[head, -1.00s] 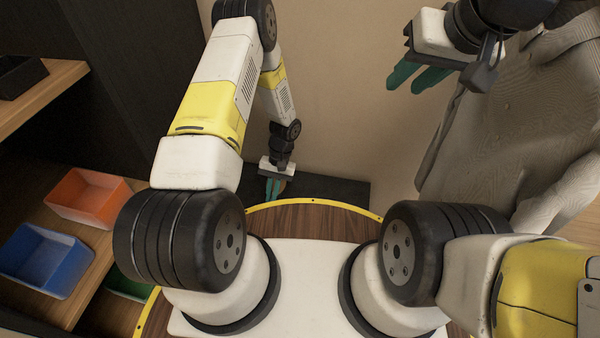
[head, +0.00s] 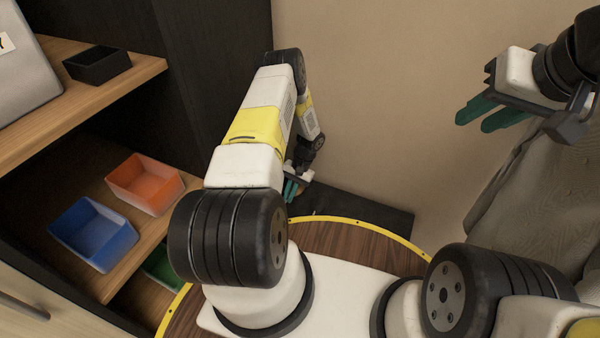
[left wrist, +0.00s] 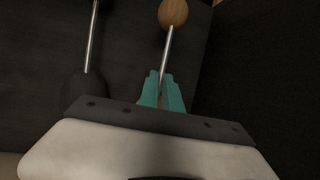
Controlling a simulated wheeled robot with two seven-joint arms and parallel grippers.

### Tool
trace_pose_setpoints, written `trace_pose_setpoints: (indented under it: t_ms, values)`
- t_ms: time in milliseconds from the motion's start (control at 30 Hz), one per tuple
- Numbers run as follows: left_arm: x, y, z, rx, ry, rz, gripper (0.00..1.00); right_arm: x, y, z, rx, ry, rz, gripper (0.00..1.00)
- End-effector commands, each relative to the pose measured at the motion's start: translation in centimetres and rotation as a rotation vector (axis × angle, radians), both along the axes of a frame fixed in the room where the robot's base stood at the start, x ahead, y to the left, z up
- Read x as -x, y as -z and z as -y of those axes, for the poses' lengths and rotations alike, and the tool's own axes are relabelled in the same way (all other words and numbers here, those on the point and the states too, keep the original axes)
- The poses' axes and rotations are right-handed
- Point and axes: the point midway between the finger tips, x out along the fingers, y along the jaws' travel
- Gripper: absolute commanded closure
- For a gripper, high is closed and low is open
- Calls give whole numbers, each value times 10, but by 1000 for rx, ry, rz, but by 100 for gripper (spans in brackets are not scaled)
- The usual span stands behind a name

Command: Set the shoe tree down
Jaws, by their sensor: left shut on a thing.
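The shoe tree shows in the left wrist view as a round wooden knob (left wrist: 173,12) on a thin metal rod (left wrist: 167,50). My left gripper (left wrist: 162,90) is shut on it, with the rod rising from between the teal fingers. In the head view my left gripper (head: 292,190) is low, beyond the round wood-topped base, close to a dark flat surface (head: 365,209). The rest of the shoe tree is mostly hidden there, and I cannot tell whether it touches anything. My right gripper (head: 490,115) is empty and open, high at the right.
Shelves at the left hold a black tray (head: 97,64), an orange bin (head: 145,184), a blue bin (head: 93,234) and a partly hidden green bin (head: 160,268). A second metal rod (left wrist: 88,45) with dark ends stands left of the shoe tree. A grey draped shape (head: 545,190) is at right.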

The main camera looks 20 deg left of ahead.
Motion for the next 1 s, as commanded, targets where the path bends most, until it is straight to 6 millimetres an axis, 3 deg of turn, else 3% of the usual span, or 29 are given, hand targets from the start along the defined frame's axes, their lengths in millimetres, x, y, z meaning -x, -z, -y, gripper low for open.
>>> trace_pose_setpoints:
  t_ms: [67, 300, 700, 733, 800, 1000]
  values:
    - [-4, 1, -9, -2, -4, 0, 100, 0, 0, 0, 0, 0, 0, 70]
    - [-5, 34, -8, 0, -1, 0, 100, 0, 0, 0, 0, 0, 0, 70]
    - [-4, 39, -7, 0, 0, 0, 100, 0, 0, 0, 0, 0, 0, 70]
    - [-4, 39, -7, 0, 0, 0, 86, 0, 0, 0, 0, 0, 0, 70]
    - [-4, 38, -7, 0, 0, 0, 72, 0, 0, 0, 0, 0, 0, 70]
    - [-4, 38, -7, 0, 0, 0, 70, 0, 0, 0, 0, 0, 0, 70]
